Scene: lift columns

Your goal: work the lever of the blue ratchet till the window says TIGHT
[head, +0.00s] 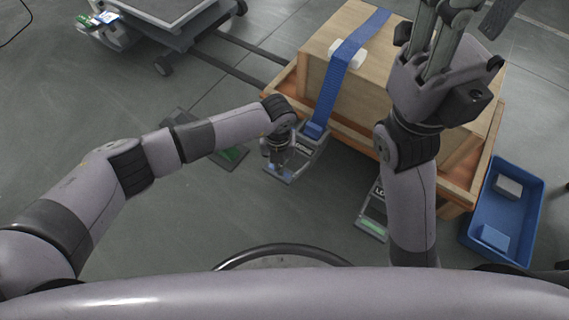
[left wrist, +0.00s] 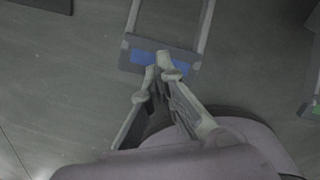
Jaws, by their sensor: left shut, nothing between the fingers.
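The blue strap (head: 343,66) runs over the wooden crate and down to the ratchet. The ratchet's lever (head: 308,160) is a grey metal frame extending from the crate toward me, with a blue patch on its near end bar. The lever's end bar also shows in the left wrist view (left wrist: 133,56). My left gripper (head: 281,168) is shut and empty; its tips (left wrist: 160,66) overlap the blue patch in the left wrist view. I cannot tell whether they touch it. The window's word is not readable. My right gripper (head: 438,38) is raised before the crate, its tips unclear.
The wooden crate (head: 372,80) stands on an orange-brown pallet (head: 284,92). Floor plates with green patches lie left (head: 233,155) and right (head: 371,226) of the ratchet. A blue bin (head: 481,245) with grey and blue blocks stands right. A grey cart (head: 172,22) is at the back left.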

